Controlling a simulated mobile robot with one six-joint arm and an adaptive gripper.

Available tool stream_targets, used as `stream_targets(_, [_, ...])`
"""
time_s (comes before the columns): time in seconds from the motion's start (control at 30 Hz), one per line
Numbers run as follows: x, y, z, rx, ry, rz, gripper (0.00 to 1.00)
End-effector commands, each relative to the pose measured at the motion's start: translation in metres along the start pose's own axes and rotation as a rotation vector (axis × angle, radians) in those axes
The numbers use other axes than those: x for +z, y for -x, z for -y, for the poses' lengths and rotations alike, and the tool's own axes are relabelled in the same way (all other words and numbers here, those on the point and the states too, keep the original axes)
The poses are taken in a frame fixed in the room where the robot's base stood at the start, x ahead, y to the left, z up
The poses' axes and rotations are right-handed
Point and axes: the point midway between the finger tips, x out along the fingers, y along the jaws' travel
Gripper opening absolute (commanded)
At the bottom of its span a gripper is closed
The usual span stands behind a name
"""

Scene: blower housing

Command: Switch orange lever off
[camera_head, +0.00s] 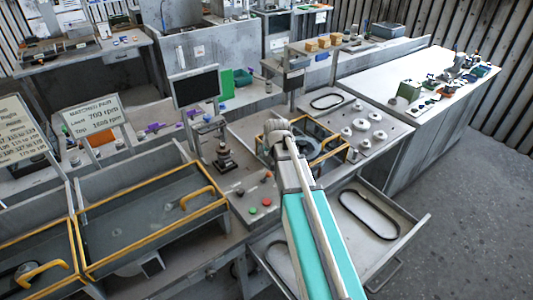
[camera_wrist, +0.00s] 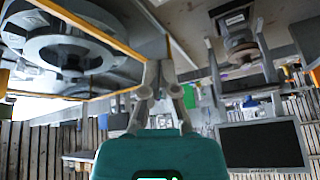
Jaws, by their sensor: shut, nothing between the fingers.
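I cannot clearly pick out an orange lever in either view. A small control panel with a red button (camera_head: 267,174), a green button (camera_head: 253,210) and dark knobs lies left of my arm in the head view. My gripper (camera_wrist: 159,66) is shut and empty, with its fingertips together in the wrist view. It is close to the orange-yellow frame (camera_wrist: 85,24) around the grey round blower housing (camera_wrist: 70,48). In the head view the frame (camera_head: 346,149) shows beside and behind the end of my arm, which hides part of the housing.
A dark monitor (camera_head: 196,87) stands left of my arm; it also shows in the wrist view (camera_wrist: 262,145). A press-like fixture (camera_head: 223,155) stands below it. Trays with orange-yellow rims (camera_head: 150,245) lie at left. An open drawer (camera_head: 412,234) juts out at right.

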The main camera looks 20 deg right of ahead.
Motion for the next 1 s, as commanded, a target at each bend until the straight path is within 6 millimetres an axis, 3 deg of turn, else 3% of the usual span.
stream_targets(0.1, [0.01,0.023,-0.004,0.0,-0.001,0.0,0.0])
stream_targets(0.5, [0.033,0.068,-0.014,0.001,0.0,0.0,0.0])
stream_targets(1.0, [0.039,0.076,-0.016,0.0,0.002,0.0,0.0])
